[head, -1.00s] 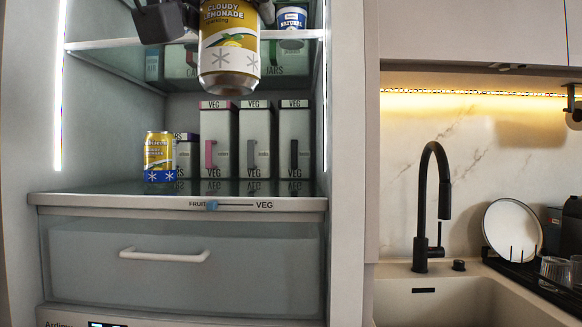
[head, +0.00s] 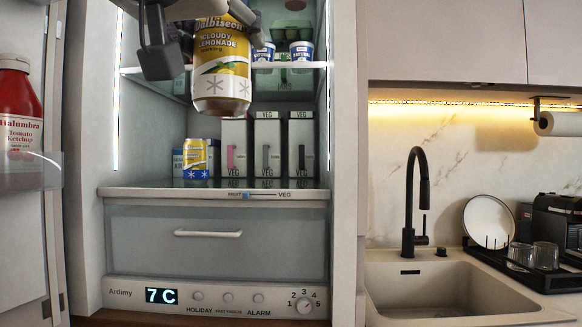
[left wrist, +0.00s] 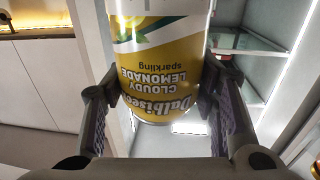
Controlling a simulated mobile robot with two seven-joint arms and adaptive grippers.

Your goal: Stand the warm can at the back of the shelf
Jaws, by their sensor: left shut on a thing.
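The yellow Cloudy Lemonade can (head: 222,70) with pale grey snowflakes on a white band hangs upright in my left gripper (head: 205,28), in front of the open fridge. The left wrist view shows this can (left wrist: 162,75) between the two fingers (left wrist: 165,105), which are shut on it. A second lemonade can (head: 196,160), with white snowflakes on a blue band, stands on the lower fridge shelf (head: 150,191), left of the VEG boxes. The held can is above and in front of that shelf. My right gripper is not in view.
VEG boxes (head: 268,150) fill the shelf's right part. A small box (head: 177,163) sits beside the standing can. White-and-blue tubs (head: 301,51) stand on the upper shelf (head: 290,65). A ketchup bottle (head: 18,125) is in the door at left.

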